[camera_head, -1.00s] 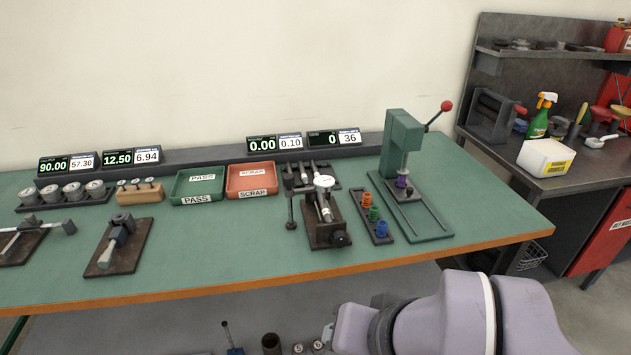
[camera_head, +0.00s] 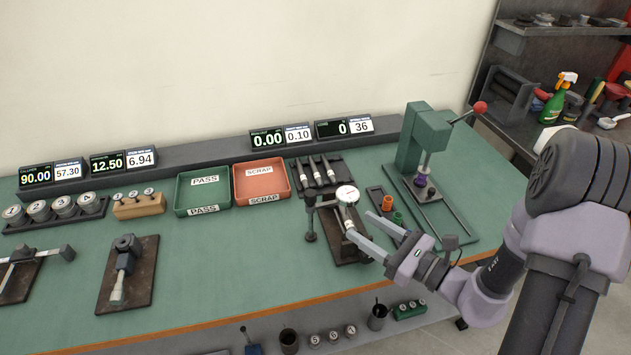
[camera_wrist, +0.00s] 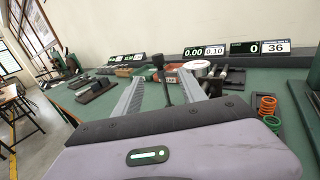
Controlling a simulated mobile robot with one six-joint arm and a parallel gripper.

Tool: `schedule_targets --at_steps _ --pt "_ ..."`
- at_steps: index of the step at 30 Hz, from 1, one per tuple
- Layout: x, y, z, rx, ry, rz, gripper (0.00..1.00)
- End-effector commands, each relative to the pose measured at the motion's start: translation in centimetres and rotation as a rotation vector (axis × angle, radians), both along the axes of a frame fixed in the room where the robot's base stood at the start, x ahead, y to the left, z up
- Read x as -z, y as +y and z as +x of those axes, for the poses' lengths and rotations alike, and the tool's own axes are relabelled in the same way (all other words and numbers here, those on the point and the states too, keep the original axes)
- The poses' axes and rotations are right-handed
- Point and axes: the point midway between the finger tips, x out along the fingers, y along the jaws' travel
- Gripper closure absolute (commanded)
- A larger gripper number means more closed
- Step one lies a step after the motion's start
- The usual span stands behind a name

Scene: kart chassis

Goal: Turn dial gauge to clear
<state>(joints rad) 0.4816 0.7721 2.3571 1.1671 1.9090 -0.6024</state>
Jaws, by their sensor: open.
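The dial gauge (camera_head: 347,194), a round white face with red marks, sits on a dark fixture (camera_head: 350,252) right of the middle of the green bench. In the wrist view its pale face (camera_wrist: 197,66) shows just beyond the right finger. My gripper (camera_head: 357,224) is open and empty, its two long grey fingers pointing left toward the fixture just in front of the gauge. In the head view the fingers overlap the fixture, so I cannot tell whether they touch it. A black-knobbed post (camera_wrist: 158,64) appears between the fingers in the wrist view.
A green press (camera_head: 418,140) stands right of the gauge. Green PASS (camera_head: 203,190) and red SCRAP (camera_head: 262,182) trays lie left. The display reading 0.00 (camera_head: 267,139) stands behind.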

Motion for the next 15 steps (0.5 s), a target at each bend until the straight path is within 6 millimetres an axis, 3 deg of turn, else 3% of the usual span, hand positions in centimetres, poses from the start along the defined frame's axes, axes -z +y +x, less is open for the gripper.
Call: schedule_targets --at_steps 6,15 --pt "0.2 5.1 3.7 -0.012 -0.002 -0.001 0.51" --pt "0.1 10.4 8.1 -0.01 -0.002 -0.001 0.51"
